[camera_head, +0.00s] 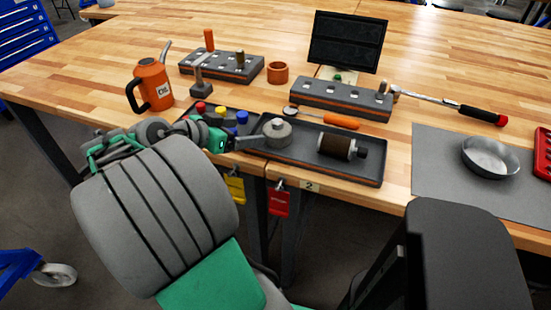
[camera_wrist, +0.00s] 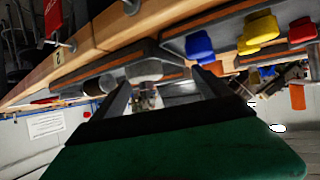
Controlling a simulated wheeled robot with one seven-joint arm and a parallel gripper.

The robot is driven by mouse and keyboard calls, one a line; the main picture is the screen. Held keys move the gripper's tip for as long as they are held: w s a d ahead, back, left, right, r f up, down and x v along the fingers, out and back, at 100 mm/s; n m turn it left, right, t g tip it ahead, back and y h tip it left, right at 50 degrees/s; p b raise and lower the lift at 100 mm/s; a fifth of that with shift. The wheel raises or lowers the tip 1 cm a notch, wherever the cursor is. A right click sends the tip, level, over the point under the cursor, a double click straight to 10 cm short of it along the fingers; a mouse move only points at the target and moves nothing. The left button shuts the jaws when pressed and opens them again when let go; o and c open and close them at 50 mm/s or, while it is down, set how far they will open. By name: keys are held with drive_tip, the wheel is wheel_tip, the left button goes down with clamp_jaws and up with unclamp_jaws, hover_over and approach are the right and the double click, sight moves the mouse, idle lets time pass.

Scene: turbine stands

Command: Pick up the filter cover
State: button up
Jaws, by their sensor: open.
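The filter cover, which I take to be the grey round cap with a knob (camera_head: 278,131), sits in the dark tray (camera_head: 316,160) at the table's front edge, left of the filter (camera_head: 337,146). My gripper (camera_head: 250,141) is open and empty, just left of the cap in the head view. In the wrist view, which looks turned over, the cap (camera_wrist: 145,70) appears between the two fingers of my gripper (camera_wrist: 165,82). The exact gap between fingers and cap cannot be told.
A tray of red, yellow and blue knobs (camera_head: 241,118) lies left of the cap, partly behind my arm. An orange-handled tool (camera_head: 340,122) lies behind it. A grey holder block (camera_head: 341,98) stands further back. A metal bowl (camera_head: 490,157) rests on a grey mat (camera_head: 437,172) at right.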

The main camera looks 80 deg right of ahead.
sight(277, 121)
drive_tip(key=shift+o, duration=0.9)
drive_tip(key=s, duration=0.1)
drive_tip(key=s+d+m+g, duration=0.1)
drive_tip(key=s+g, duration=0.1)
drive_tip(key=s, duration=0.1)
drive_tip(key=shift+d+f+m, duration=0.15)
drive_tip(key=shift+d+m, duration=0.1)
drive_tip(key=shift+m, duration=0.15)
drive_tip(key=x, duration=0.7)
drive_tip(key=shift+a, duration=0.1)
clamp_jaws()
drive_tip(key=shift+r, duration=0.3)
drive_tip(key=shift+r, duration=0.3)
wheel_tip(277, 121, up, 3)
drive_tip(key=shift+w+f, duration=0.1)
drive_tip(key=w+a+r+p, duration=0.2)
drive_tip(key=a+r+p, duration=0.2)
drive_tip(key=a+p, duration=0.2)
drive_tip(key=w+a+r+p, duration=0.2)
drive_tip(key=a+r+p, duration=0.3)
drive_tip(key=a+p, duration=0.2)
drive_tip(key=shift+w+r, duration=0.15)
drive_tip(key=shift+w, duration=0.2)
